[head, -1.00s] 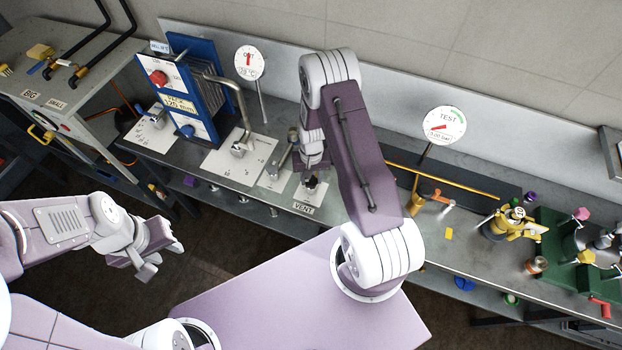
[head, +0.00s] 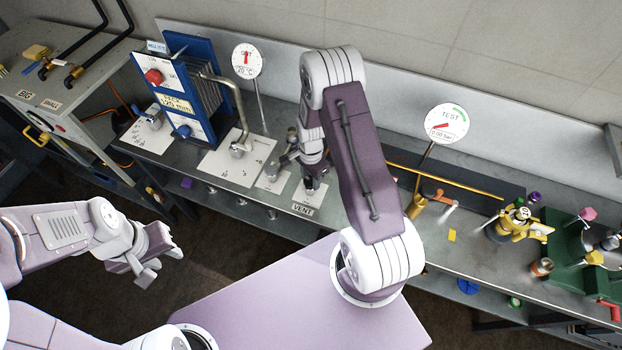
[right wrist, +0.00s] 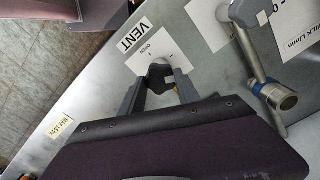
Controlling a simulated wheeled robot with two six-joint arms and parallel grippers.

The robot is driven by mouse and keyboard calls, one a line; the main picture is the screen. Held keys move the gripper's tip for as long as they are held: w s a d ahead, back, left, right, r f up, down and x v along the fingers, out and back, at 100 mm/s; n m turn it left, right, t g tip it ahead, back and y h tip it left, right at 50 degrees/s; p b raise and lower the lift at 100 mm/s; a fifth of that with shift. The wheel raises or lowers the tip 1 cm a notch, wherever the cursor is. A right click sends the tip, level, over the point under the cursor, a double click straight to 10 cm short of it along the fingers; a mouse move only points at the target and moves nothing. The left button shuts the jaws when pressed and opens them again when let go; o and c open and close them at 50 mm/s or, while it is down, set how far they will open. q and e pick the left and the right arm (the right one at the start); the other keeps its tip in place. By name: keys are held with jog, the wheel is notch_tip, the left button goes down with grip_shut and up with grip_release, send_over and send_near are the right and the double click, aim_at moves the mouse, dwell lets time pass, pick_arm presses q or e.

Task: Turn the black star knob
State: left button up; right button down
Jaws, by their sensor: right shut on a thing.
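The black star knob (right wrist: 158,74) sits on the white VENT plate (right wrist: 147,45) in the right wrist view, between the two fingers. My right gripper (right wrist: 160,82) comes down over it and is shut on it. In the head view this gripper (head: 314,184) is at the VENT plate on the bench, and its fingers largely hide the knob. My left gripper (head: 164,264) is open and empty, in the air before the bench, far from the knob.
A metal pipe fitting (right wrist: 262,80) stands close beside the VENT plate. A blue plate unit (head: 182,100) with a bent pipe stands further left. A TEST gauge (head: 446,123) and an orange-handled valve (head: 430,200) are to the right.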

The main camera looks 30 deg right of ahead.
aim_at(310, 181)
jog(key=m+b, duration=0.1)
jog(key=m, duration=0.8)
jog(key=shift+m, duration=0.3)
jog(key=shift+w+r+m+b, duration=0.1)
jog(key=shift+m+b, duration=0.2)
jog(key=shift+m, duration=1.1)
jog(key=c, duration=1.2)
grip_release()
jog(key=shift+c, duration=0.2)
jog(key=o, duration=0.4)
jog(key=shift+a, duration=0.15)
notch_tip(310, 181, up, 9)
jog(key=shift+r+b, duration=0.1)
jog(key=shift+b, duration=0.7)
